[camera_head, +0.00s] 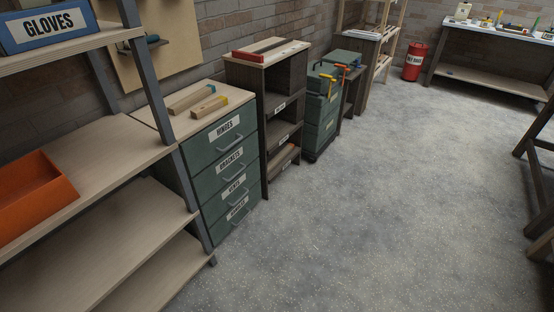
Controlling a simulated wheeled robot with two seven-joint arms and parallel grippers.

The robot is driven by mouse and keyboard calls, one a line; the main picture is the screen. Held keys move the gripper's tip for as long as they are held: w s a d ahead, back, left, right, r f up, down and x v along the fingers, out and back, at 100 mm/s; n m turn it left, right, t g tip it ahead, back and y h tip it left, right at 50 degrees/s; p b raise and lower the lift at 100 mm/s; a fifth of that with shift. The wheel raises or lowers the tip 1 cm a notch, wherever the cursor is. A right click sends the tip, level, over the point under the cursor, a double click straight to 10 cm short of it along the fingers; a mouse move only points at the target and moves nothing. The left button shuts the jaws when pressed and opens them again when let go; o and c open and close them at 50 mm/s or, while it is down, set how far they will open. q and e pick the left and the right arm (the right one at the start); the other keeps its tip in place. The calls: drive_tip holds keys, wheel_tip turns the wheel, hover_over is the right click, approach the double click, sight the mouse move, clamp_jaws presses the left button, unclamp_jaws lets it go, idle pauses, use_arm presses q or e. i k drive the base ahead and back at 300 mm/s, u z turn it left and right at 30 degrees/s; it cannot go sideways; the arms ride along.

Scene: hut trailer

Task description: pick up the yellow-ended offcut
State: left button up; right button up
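The yellow-ended offcut (207,108) is a short pale wooden block lying on top of the green drawer cabinet (226,131), its yellow end toward the right. A second, similar wooden offcut (188,98) lies just behind it, with a teal-looking end. Neither of my grippers is in view, so nothing shows near the offcuts.
An orange bin (38,195) sits on the wooden shelving (110,150) at left, whose grey post stands close to the cabinet. A dark open cabinet (262,95) stands beyond. The speckled grey floor (340,210) is clear. A red bin (415,62) stands far back.

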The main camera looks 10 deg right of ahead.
sight(197, 113)
drive_tip(key=z, duration=1.3)
drive_tip(key=i, duration=2.25)
drive_tip(key=u, duration=3.45)
